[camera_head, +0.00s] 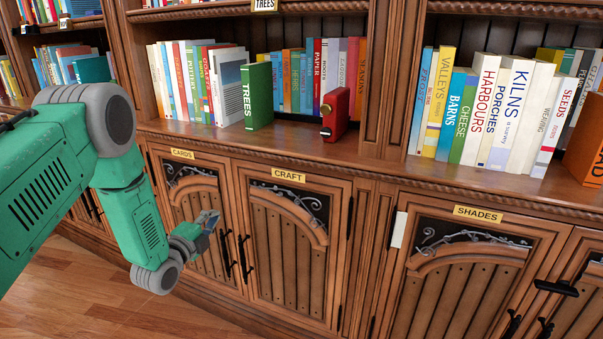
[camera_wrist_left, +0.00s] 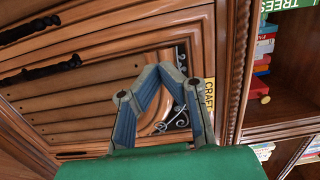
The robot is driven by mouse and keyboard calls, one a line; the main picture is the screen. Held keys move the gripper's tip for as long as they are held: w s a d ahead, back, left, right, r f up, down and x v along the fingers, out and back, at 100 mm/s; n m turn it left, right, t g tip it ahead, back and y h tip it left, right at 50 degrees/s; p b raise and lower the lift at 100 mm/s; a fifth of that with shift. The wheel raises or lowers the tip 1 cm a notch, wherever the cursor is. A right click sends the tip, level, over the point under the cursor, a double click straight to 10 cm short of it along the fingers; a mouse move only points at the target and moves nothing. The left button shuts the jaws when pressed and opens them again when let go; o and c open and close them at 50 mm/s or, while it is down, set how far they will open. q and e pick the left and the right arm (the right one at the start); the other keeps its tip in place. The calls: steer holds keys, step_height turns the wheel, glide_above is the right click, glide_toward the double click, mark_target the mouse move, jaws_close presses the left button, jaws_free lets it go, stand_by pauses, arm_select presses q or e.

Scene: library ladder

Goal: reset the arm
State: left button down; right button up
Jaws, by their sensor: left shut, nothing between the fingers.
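My left arm, green and grey, comes in from the left in the head view and bends down in front of the lower cabinet. My left gripper (camera_head: 209,221) is in front of the door labelled CARDS (camera_head: 192,220), at about the height of its handle. In the left wrist view the gripper (camera_wrist_left: 157,72) has its fingertips together with nothing between them. The door labelled CRAFT (camera_head: 287,245) is behind it in that view. I cannot tell whether the fingers touch the door. My right gripper is in neither view.
A shelf above the doors holds rows of books, a green TREES book (camera_head: 257,96) and a red object (camera_head: 336,113). The SHADES door (camera_head: 470,270) is at the right, with dark handles (camera_head: 556,288) nearby. The wooden floor (camera_head: 90,300) at lower left is clear.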

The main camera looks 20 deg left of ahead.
arm_select(q)
steer(key=s+d+f+n+g+h+p, duration=0.1)
steer(key=s+d+f+n+g+p, duration=0.4)
steer(key=s+d+f+n+g, duration=0.6)
steer(key=s+d+n+g+p, duration=0.1)
steer(key=s+d+n+g, duration=0.2)
steer(key=s, duration=1)
steer(key=s+d+n+g+p, duration=0.2)
steer(key=s+d, duration=0.3)
steer(key=s, duration=0.9)
steer(key=shift+s+n+g+p, duration=0.15)
steer(key=shift+n+g+p, duration=0.2)
steer(key=shift+g, duration=0.35)
steer(key=shift+d+r, duration=0.1)
steer(key=shift+d, duration=0.05)
